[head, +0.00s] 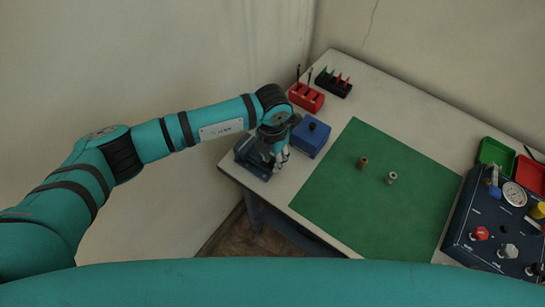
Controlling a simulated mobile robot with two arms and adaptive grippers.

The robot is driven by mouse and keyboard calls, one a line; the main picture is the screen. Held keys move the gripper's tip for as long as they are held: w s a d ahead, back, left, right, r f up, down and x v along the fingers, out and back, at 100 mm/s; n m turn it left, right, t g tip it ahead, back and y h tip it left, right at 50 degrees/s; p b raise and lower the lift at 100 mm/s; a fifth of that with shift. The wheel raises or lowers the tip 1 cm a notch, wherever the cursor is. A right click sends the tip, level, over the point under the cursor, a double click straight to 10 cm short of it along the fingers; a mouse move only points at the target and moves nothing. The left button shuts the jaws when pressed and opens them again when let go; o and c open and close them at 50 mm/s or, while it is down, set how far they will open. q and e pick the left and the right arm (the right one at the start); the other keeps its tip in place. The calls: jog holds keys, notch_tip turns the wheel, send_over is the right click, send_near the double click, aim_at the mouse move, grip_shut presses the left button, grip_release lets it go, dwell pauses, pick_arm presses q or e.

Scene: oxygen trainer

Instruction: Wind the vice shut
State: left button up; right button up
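The vice (243,153) is a dark blue-grey block at the left edge of the white table. My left gripper (281,159) points down over the vice, close against it or touching it; I cannot tell which. The gripper and wrist hide most of the vice, so its jaws and handle do not show clearly. The fingers are small and partly merged with the vice, so I cannot tell whether they are open or shut. My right gripper is not in view.
A blue box with a black knob (310,136) stands just right of the gripper. Red (306,97) and black (333,83) racks stand behind. A green mat (375,205) carries a brass fitting (362,162) and a silver fitting (391,177). A gauge panel (490,225) stands right.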

aim_at(274, 160)
pick_arm(q)
jog(key=shift+f, duration=1.25)
grip_shut()
jog(key=b, duration=0.1)
jog(key=g+b, duration=0.1)
jog(key=y+b, duration=0.1)
jog(key=b, duration=0.1)
jog(key=shift+w+d+f+g, duration=0.2)
jog(key=shift+w+f+g, duration=0.05)
jog(key=shift+g, duration=0.05)
jog(key=shift+r+g+y+b, duration=0.2)
jog(key=shift+g+y+b, duration=0.1)
jog(key=shift+r, duration=0.1)
grip_release()
